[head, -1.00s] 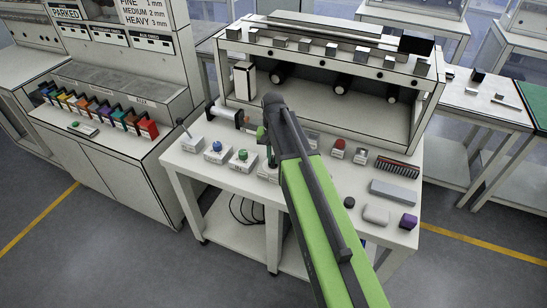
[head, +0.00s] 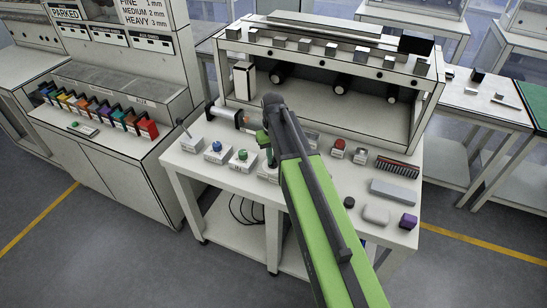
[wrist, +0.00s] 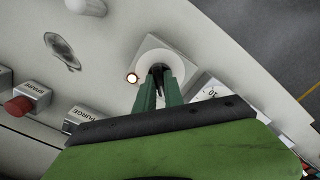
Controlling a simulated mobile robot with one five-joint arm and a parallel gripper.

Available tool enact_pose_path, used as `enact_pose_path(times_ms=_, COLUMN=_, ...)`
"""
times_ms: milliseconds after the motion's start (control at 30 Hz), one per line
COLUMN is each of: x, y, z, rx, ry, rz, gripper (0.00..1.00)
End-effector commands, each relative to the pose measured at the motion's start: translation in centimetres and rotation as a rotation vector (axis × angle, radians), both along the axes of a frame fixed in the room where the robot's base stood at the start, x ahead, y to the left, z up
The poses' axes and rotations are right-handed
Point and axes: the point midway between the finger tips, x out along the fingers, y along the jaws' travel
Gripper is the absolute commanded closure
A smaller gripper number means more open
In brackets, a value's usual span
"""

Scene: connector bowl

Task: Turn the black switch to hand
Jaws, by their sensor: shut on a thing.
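In the wrist view the green fingers of my gripper (wrist: 160,92) are shut on the black switch (wrist: 159,70). Only a dark sliver of the switch shows between the fingertips. It stands in a round white collar on a square pale plate, and its pointing direction cannot be read. In the head view my gripper (head: 268,150) points down at the front part of the white bench (head: 215,170); my arm hides the switch there.
A small lit lamp (wrist: 132,78) is close beside the fingers. A red button (wrist: 18,106) and a box marked PURGE (wrist: 80,117) lie to the left. In the head view blue (head: 217,146) and green (head: 242,154) knobs stand left of my gripper.

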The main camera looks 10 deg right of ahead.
Motion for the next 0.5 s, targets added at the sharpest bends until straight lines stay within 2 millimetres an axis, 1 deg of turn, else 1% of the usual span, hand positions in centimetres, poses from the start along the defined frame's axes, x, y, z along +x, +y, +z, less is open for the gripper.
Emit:
enact_pose_path(times_ms=300, x=-0.12, y=0.0, z=-0.03, rx=-0.001, ry=0.003, rz=0.003, gripper=1.0)
enact_pose_path(times_ms=333, x=-0.12, y=0.0, z=-0.03, rx=-0.001, ry=0.004, rz=0.003, gripper=0.83)
enact_pose_path(times_ms=467, x=-0.09, y=0.0, z=-0.03, rx=-0.001, ry=0.003, rz=0.002, gripper=0.66)
enact_pose_path(times_ms=500, x=-0.08, y=0.01, z=-0.02, rx=0.0, ry=0.002, rz=0.002, gripper=0.65)
